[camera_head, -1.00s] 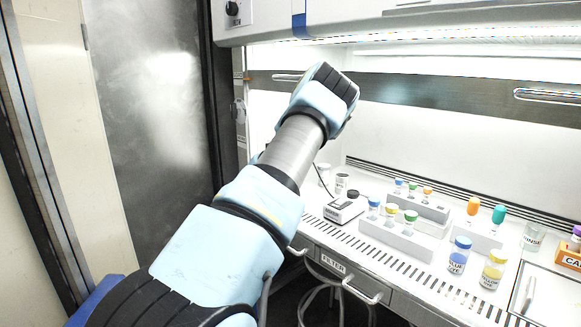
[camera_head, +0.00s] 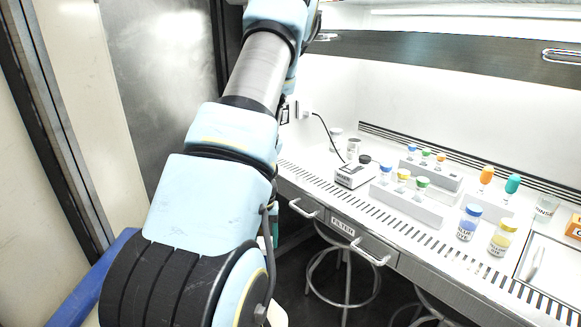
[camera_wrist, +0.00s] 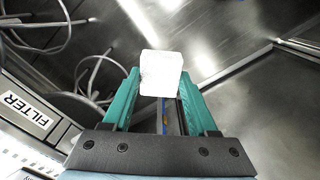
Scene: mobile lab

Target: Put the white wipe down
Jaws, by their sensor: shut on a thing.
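The white wipe (camera_wrist: 161,73) is a small pale block-like piece in the wrist view, held between the teal fingers of my gripper (camera_wrist: 161,88). My gripper is shut on it, away from any surface that I can make out.
The white bench (camera_head: 479,278) on the right holds vial racks (camera_head: 407,205), a small device (camera_head: 355,174), a blue dye bottle (camera_head: 468,223) and a yellow bottle (camera_head: 503,238). A drawer labelled FILTER (camera_head: 342,228) is in front. A stool (camera_head: 343,290) stands below. A metal panel (camera_head: 165,80) is at left.

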